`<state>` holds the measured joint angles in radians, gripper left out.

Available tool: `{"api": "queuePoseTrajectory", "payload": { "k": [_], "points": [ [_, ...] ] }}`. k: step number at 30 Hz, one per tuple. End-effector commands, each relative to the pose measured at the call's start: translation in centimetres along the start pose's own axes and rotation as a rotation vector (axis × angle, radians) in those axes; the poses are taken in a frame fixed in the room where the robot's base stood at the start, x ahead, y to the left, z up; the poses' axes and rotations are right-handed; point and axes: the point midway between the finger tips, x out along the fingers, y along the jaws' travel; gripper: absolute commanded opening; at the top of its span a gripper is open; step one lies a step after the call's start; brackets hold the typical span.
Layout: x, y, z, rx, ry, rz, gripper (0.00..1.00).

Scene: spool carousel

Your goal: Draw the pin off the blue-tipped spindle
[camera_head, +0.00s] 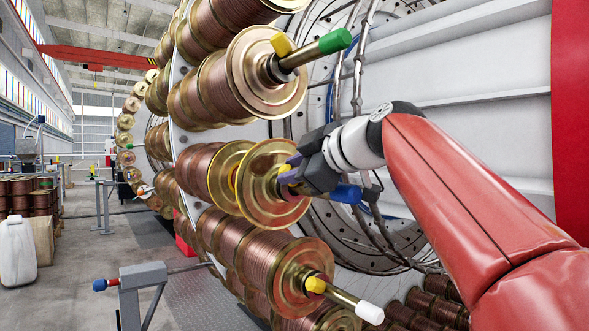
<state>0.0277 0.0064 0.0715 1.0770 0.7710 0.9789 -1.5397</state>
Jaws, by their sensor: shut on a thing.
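The blue-tipped spindle (346,193) sticks out to the right from the middle copper spool, past its brass flange (262,196). My gripper (289,168) is at this spindle, just in front of the flange, with its fingers around the yellow pin (284,169). It is shut on the pin, of which only a small yellow part shows between the fingers. The fingers and gripper body hide the rest of the pin and the spindle's middle. I cannot tell whether the pin is still seated in the spindle.
The green-tipped spindle (334,41) above and the white-tipped spindle (369,312) below stick out close to my arm, each with a yellow pin. Cables hang behind my gripper. Open floor lies left.

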Motion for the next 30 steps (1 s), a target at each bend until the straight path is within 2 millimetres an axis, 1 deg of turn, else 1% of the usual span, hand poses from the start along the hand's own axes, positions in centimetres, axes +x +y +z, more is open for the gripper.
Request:
{"api": "queuePoseTrajectory", "payload": {
  "k": [4, 11, 14, 16, 17, 23, 26, 30],
  "points": [
    [-0.1, 0.1, -0.2, 0.002, 0.001, 0.000, 0.03],
    [-0.4, 0.5, -2.0, 0.028, 0.011, -0.003, 0.03],
    [-0.4, 0.3, -2.1, 0.027, 0.015, 0.000, 0.03],
    [-0.5, 0.5, -2.6, 0.029, 0.020, 0.001, 0.03],
    [-0.6, 0.5, -2.9, 0.030, 0.023, 0.001, 0.00],
    [-0.9, 0.8, -4.7, 0.048, 0.039, 0.001, 0.00],
    [-0.8, 0.7, -4.4, 0.050, 0.034, 0.000, 0.00],
    [-0.8, 0.9, -4.9, 0.056, 0.025, -0.004, 0.00]
  ]
}}
